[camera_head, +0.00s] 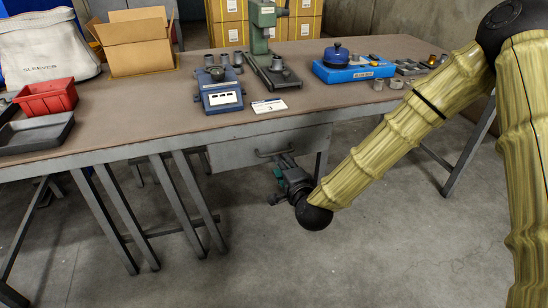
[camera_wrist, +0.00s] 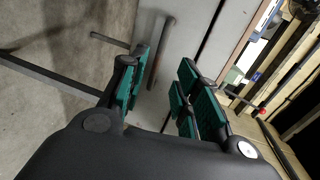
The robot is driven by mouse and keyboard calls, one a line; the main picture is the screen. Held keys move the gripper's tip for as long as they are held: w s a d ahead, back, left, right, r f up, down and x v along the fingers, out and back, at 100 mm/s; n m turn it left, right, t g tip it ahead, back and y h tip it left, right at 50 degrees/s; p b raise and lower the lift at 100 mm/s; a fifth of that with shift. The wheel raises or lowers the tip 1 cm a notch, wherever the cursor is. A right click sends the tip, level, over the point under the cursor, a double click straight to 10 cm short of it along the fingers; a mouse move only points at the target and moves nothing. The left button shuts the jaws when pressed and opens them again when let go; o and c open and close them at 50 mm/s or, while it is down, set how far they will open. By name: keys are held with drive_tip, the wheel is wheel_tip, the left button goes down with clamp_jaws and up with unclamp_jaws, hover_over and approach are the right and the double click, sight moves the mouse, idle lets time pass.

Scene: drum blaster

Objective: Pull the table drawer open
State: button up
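The grey table drawer (camera_head: 236,152) sits under the front edge of the table (camera_head: 140,135) and looks shut. Its dark bar handle (camera_head: 262,154) shows on its front, partly hidden by my gripper (camera_head: 283,164). In the wrist view, the drawer front (camera_wrist: 212,58) is ahead and the handle (camera_wrist: 161,55) stands out from it. My gripper (camera_wrist: 164,68) is open, with its green-padded fingers apart. The handle appears in the gap between them, nearer the left finger. I cannot tell whether a finger touches it.
A blue scale (camera_head: 219,92), a press (camera_head: 264,45), a blue case (camera_head: 352,68), a red bin (camera_head: 47,98) and a cardboard box (camera_head: 137,45) stand on the table. Table legs (camera_head: 190,200) stand left of the drawer. The floor in front (camera_head: 370,240) is clear.

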sight(274, 154)
drive_tip(key=b+x, duration=0.1)
drive_tip(key=x, duration=0.8)
clamp_jaws()
